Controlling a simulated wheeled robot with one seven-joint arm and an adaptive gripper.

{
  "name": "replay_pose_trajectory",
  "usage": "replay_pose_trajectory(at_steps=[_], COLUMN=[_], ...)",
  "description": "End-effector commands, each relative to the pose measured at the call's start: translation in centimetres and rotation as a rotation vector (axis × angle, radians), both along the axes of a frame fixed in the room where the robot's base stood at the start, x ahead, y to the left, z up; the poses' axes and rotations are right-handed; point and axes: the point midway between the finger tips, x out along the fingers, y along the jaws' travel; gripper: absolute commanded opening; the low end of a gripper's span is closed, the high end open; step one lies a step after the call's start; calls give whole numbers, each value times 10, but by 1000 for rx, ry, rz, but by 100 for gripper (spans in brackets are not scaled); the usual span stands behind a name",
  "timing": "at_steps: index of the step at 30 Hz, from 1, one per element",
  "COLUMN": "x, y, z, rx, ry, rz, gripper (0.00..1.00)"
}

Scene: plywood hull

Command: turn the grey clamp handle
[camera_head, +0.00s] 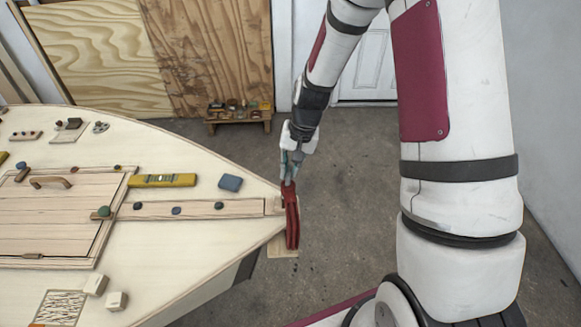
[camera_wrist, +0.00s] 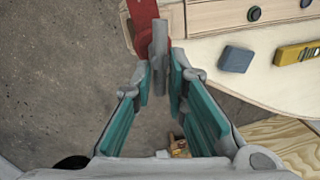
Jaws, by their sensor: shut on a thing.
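A red clamp (camera_head: 292,222) is at the pointed tip of the pale plywood hull (camera_head: 200,235). In the wrist view the red clamp (camera_wrist: 143,14) is at the top, with its grey handle (camera_wrist: 158,52) pointing down from it. My gripper (camera_head: 290,172) comes down from above onto the top of the clamp. In the wrist view my gripper (camera_wrist: 161,80) has its teal-padded fingers on either side of the grey handle and is shut on it. In the head view the fingers mostly hide the handle.
A yellow level (camera_head: 162,180) and a blue-grey block (camera_head: 230,183) lie on the deck near the tip. A low wooden bench (camera_head: 240,117) with small items stands by the plywood sheets at the back. The concrete floor (camera_head: 345,190) around the tip is clear.

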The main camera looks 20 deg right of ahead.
Motion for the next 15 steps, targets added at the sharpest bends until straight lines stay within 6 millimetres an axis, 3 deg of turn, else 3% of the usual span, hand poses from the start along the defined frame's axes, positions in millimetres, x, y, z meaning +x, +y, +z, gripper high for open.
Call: replay_pose_trajectory(at_steps=[3, 4, 6, 15], x=[0, 0, 0, 0], y=[0, 0, 0, 0], z=[0, 0, 0, 0], rx=[1, 1, 1, 0], ry=[1, 1, 1, 0], rz=[-1, -1, -2, -2], gripper=[0, 18, 30, 30])
